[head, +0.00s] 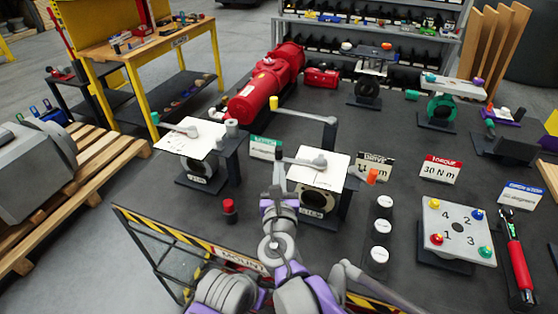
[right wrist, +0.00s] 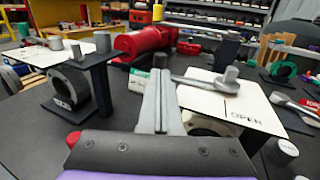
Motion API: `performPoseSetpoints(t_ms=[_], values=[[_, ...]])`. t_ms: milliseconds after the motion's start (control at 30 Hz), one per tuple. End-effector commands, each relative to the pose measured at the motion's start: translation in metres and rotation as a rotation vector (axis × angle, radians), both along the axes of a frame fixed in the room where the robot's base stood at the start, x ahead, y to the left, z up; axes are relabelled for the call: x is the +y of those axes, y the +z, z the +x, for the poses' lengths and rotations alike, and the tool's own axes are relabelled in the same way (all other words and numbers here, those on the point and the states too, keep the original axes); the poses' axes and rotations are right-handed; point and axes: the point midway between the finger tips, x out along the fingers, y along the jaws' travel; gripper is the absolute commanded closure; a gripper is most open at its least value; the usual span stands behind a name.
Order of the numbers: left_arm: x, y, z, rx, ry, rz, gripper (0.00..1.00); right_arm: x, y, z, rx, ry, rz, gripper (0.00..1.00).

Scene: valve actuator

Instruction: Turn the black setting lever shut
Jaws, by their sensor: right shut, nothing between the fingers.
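A valve with a white plate (head: 335,165) stands near the middle of the table. A lever (head: 300,161) with a round hub lies across the plate; it looks grey rather than black. In the right wrist view the lever (right wrist: 198,83) points left from its hub, and the plate (right wrist: 235,105) reads OPEN. My right gripper (head: 277,180) is shut and empty, just left of the valve and near the lever's free end. Its fingers (right wrist: 158,95) are close to that end; whether they touch it I cannot tell. My left gripper is not in view.
A second valve with a white plate (head: 190,147) and grey lever stands to the left. A red knob (head: 229,207) stands front left, white-topped cylinders (head: 381,228) to the right, and a numbered board (head: 458,215) farther right. A red actuator (head: 265,85) lies behind.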

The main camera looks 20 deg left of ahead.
Motion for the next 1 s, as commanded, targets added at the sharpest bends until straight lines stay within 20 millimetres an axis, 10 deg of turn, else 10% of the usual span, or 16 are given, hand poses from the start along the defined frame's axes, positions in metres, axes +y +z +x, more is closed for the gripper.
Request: performPoseSetpoints(t_ms=[1000], values=[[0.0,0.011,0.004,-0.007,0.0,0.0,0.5,0.02,0.0,0.041,0.0,0.0,0.0,1.0]])
